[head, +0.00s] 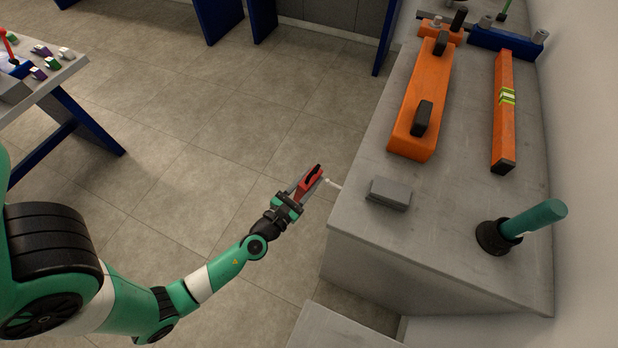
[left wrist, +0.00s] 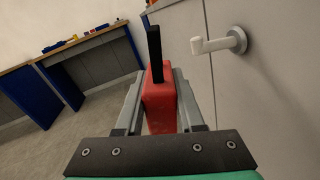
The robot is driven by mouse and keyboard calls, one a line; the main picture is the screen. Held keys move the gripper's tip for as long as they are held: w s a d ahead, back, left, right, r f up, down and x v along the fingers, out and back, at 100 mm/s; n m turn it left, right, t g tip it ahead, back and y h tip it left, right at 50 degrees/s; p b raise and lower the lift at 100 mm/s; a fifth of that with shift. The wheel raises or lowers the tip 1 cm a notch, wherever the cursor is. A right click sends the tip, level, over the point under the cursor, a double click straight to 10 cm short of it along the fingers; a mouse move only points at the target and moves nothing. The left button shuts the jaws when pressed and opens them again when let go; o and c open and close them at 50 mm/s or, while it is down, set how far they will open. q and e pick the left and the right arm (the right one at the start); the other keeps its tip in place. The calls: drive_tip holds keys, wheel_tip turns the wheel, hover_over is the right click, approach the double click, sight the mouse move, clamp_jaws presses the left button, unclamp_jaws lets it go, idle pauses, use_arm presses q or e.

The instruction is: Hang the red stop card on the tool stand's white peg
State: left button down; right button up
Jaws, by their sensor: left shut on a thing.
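My left gripper (head: 306,187) is shut on the red stop card (head: 312,180), holding it in the air over the floor, left of the grey bench. In the left wrist view the card (left wrist: 160,100) sits between the two grey fingers, with a black strip standing up from its far end. The white peg (head: 333,184) sticks out from the bench's side, just right of the card. The left wrist view shows the peg (left wrist: 215,43) with an upturned tip and round base, right of the card; a gap shows between them. My right gripper is not in view.
Another table (head: 62,78) with small coloured parts stands at far left. Open floor lies between.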

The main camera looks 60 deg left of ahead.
use_arm(q)
drive_tip(key=w+d+p, duration=0.1)
drive_tip(key=w+d, duration=0.1)
drive_tip(key=w+d+p, duration=0.1)
drive_tip(key=d, duration=0.1)
drive_tip(key=shift+w+d, duration=0.2)
drive_tip(key=shift+w, duration=0.2)
idle(0.8)
idle(0.4)
drive_tip(key=shift+f+b, duration=0.8)
drive_tip(key=shift+f, duration=0.15)
drive_tip(key=shift+c, duration=2.3)
unclamp_jaws()
